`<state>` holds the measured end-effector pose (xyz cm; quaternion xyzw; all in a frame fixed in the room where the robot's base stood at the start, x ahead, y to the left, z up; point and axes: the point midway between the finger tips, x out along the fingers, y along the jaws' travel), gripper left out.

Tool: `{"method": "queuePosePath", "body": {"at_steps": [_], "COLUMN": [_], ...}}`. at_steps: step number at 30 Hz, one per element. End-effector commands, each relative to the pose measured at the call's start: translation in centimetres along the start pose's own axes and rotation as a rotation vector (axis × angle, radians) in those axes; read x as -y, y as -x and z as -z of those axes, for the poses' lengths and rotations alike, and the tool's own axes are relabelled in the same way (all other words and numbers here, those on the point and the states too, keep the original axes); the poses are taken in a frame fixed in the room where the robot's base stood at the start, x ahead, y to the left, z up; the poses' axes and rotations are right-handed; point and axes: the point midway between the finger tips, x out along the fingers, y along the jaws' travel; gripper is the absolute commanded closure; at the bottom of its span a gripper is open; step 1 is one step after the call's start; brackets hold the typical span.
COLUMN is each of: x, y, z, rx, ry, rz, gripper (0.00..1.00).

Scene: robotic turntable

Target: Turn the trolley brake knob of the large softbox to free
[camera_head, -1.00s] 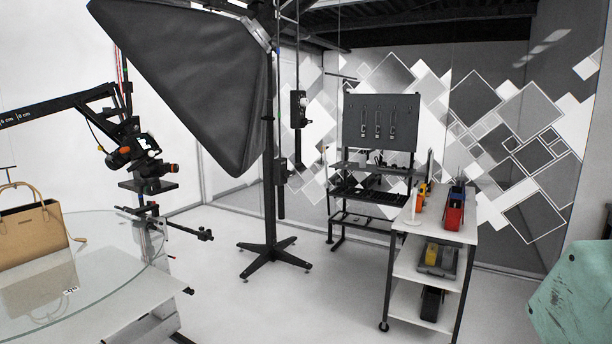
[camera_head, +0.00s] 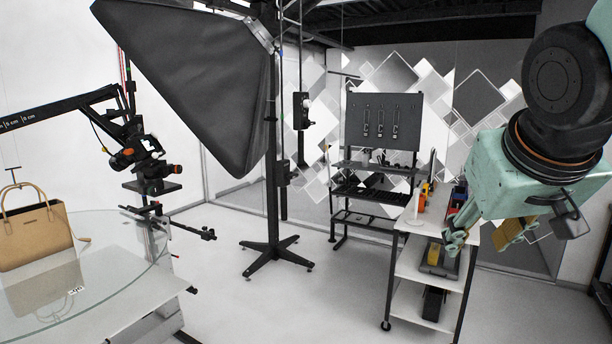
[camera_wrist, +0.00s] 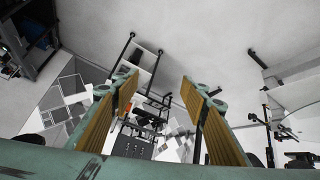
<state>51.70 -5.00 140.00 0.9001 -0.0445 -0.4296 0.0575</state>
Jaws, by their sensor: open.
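The large softbox (camera_head: 190,85) hangs dark and tilted at the upper left of the head view. It is beside a black upright stand (camera_head: 271,190) with a cross-shaped base (camera_head: 271,252) on the floor. I cannot make out its trolley brake knob; small dark fittings (camera_head: 284,173) show on the uprights. My gripper (camera_head: 487,240) is at the right of the head view, in front of the shelf cart and well apart from the softbox. In the wrist view my gripper (camera_wrist: 160,82) shows two spread fingers with yellowish pads and nothing between them.
A white shelf cart (camera_head: 408,262) with tools stands behind my gripper. A black workbench with a pegboard (camera_head: 382,121) is at the back. A glass turntable (camera_head: 110,262) with a tan handbag (camera_head: 36,232) and a camera arm (camera_head: 60,108) are at the left. Floor between stand and cart is clear.

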Motion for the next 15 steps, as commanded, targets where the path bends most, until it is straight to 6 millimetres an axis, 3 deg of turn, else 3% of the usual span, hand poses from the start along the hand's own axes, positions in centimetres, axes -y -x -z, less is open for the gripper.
{"method": "queuePosePath", "body": {"at_steps": [3,15], "x": [-0.5,-0.6], "y": [-1.4,-6.1], "z": [4.2,17.2], "rx": [-0.054,-0.241], "ry": [0.013,0.067], "rz": [-0.009,-0.004], "gripper": [0.59,0.59]}}
